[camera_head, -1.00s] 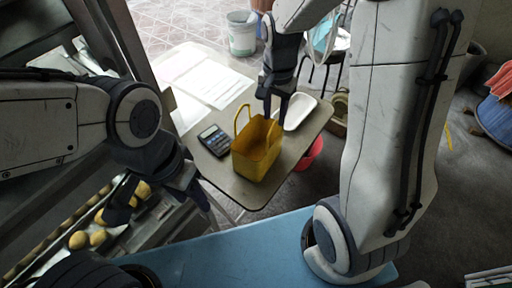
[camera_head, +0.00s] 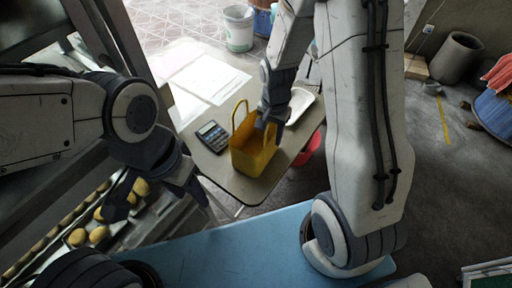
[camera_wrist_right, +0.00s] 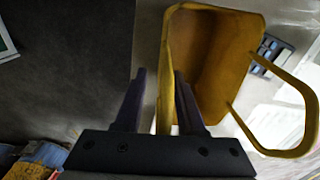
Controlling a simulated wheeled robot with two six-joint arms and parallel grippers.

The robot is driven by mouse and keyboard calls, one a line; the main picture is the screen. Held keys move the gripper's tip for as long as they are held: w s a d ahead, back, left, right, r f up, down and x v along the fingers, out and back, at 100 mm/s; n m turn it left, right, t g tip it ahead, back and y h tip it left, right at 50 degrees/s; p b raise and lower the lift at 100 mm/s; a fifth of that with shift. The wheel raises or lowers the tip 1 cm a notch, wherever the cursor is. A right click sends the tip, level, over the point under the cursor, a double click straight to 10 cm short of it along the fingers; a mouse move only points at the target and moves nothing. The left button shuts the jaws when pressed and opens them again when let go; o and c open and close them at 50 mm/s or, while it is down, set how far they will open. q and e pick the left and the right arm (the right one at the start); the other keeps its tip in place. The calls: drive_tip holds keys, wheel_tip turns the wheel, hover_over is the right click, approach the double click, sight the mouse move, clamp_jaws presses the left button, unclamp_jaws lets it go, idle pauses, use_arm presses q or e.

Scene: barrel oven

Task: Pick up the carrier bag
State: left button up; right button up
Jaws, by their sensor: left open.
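The yellow carrier bag (camera_head: 252,158) stands upright and open-topped on the small table. One handle loop rises at its left side. My right gripper (camera_head: 268,127) is at the bag's right upper side. In the right wrist view, the bag (camera_wrist_right: 207,65) lies just beyond the fingers, its handle to the right. The right fingers (camera_wrist_right: 160,100) are apart, with a yellow strip of the bag between them; I cannot tell whether this is wall or handle. My left gripper (camera_head: 160,200) is open and empty, low at the left, away from the bag.
A calculator (camera_head: 212,136) lies left of the bag, with paper sheets (camera_head: 208,78) behind it. A white tray (camera_head: 299,104) sits right of my right gripper. A blue surface (camera_head: 230,245) is in front. Yellowish round items (camera_head: 99,234) lie in racks at the left.

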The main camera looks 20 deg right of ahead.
clamp_jaws()
idle(1.3)
